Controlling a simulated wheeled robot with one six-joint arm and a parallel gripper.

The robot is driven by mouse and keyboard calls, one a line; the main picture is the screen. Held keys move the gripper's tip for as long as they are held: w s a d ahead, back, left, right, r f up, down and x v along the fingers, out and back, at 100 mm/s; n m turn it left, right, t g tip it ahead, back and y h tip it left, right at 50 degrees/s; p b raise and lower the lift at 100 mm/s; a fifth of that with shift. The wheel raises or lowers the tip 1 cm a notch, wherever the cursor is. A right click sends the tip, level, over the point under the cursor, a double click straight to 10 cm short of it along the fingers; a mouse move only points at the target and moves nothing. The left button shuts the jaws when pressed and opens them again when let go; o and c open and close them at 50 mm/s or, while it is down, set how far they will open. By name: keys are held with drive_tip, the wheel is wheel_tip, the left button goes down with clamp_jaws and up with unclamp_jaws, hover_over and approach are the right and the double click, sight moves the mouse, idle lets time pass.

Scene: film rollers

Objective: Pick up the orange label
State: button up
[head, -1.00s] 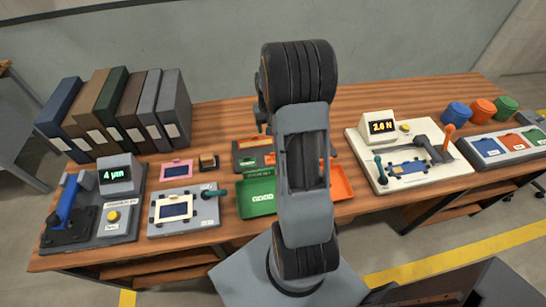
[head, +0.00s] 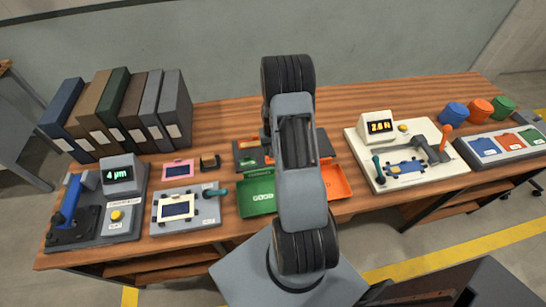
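An orange-red flat piece (head: 513,141) lies between a blue one and a green one on a grey rack at the right end of the table; it looks like an orange label. Another small orange piece (head: 247,162) shows on a dark holder (head: 241,148) in the middle, partly hidden by my arm. I cannot tell whether that one is a label. My gripper (head: 266,140) is mostly hidden behind my arm, above or near the dark holder. Its fingertips and opening are not clear.
A green tray (head: 257,197) and an orange tray (head: 337,182) stand at the front middle. A white tester (head: 378,126) with levers stands right of my arm, a grey device (head: 121,171) at left. Binders (head: 174,108) stand at the back left. Cups (head: 481,110) stand at the far right.

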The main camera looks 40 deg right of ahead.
drive_tip(key=shift+f, duration=1.5)
drive_tip(key=shift+c, duration=0.2)
drive_tip(key=c, duration=0.8)
